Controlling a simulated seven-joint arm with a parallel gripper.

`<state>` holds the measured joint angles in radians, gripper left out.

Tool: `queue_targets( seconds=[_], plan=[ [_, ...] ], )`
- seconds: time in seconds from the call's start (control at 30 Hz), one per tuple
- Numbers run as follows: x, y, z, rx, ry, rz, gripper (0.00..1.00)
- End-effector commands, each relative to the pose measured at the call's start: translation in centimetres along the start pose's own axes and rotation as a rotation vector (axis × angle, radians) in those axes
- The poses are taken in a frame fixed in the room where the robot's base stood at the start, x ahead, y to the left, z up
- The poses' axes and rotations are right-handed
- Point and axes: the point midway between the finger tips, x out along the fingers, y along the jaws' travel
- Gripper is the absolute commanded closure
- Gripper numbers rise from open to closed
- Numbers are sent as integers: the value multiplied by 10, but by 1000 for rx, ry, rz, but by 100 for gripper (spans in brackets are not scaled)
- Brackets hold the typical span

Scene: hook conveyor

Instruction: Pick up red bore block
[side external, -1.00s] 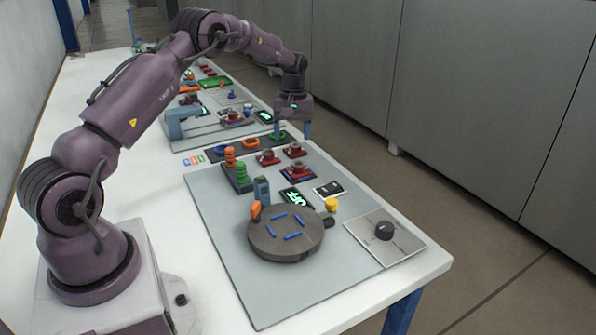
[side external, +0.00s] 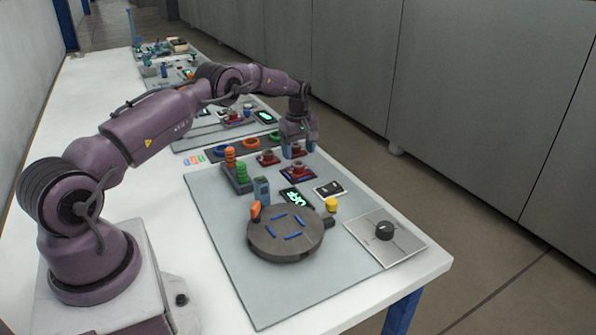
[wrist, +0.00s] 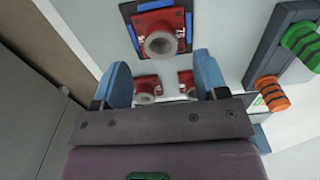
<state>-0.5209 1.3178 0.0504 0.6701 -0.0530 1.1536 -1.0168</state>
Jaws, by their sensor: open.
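Several red bore blocks with grey round bores are in view. One red bore block (side external: 295,151) sits below my gripper (side external: 299,145) at the right, partly hidden by it. A second (side external: 267,158) is to its left. A third (side external: 297,170) sits nearer the camera on a dark plate with blue marks. In the wrist view my blue fingers (wrist: 163,75) are spread apart with nothing gripped. Two blocks, left (wrist: 147,89) and right (wrist: 188,83), show between the fingers, cut off by the gripper body. The block on the marked plate (wrist: 160,38) lies ahead, unobstructed.
A rack with orange rings (side external: 230,157) and green rings (side external: 241,172) stands left of the blocks. A round grey turntable (side external: 290,245) with blue bars and a knob panel (side external: 384,238) are nearer the camera. Blue, orange and green rings lie behind. The table's right edge is close.

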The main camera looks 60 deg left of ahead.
Motion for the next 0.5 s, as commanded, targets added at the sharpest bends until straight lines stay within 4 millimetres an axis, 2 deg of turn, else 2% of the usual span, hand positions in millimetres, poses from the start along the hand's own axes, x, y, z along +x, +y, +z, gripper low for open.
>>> queue_targets(
  seconds=[0.3, 0.5],
  plan=[
    [44, -1, 3, 0, -2, -2, 33],
    [50, -1, 2, 0, 0, 0, 33]
  ],
)
